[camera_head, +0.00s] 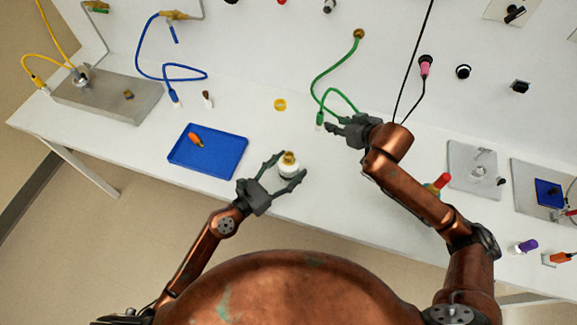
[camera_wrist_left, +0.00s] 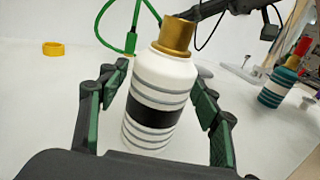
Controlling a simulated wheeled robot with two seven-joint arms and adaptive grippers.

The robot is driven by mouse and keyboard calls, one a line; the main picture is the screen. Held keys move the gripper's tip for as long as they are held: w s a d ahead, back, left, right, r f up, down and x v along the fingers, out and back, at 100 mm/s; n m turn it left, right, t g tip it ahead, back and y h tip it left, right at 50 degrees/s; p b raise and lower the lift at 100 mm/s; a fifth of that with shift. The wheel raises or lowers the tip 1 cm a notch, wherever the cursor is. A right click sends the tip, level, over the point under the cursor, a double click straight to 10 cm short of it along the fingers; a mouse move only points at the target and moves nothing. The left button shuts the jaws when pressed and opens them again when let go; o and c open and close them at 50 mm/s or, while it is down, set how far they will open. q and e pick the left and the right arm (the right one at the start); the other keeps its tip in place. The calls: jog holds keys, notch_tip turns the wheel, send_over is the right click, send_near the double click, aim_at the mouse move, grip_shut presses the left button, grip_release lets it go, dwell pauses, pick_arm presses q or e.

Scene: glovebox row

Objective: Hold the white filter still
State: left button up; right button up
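The white filter (camera_head: 288,170) is a white bottle with grey ribs, a black band and a gold neck. It stands on the white bench; the left wrist view shows it large (camera_wrist_left: 160,85). My left gripper (camera_head: 291,166) has its fingers spread on both sides of the filter. In the left wrist view the green finger pads (camera_wrist_left: 160,105) flank it, with a visible gap on the right side; contact on the left is unclear. My right gripper (camera_head: 328,123) is beside the green hose's connector (camera_head: 320,119); whether its fingers are closed is unclear.
A blue tray (camera_head: 225,165) with an orange-capped item (camera_head: 196,140) lies left of the filter. A yellow ring (camera_head: 280,104) lies behind it. A teal ribbed bottle with a red top (camera_wrist_left: 279,86) stands to the right. Metal plates (camera_head: 470,166) occupy the right bench.

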pick_arm(q)
jog(key=c, duration=1.2)
jog(key=shift+o, duration=0.2)
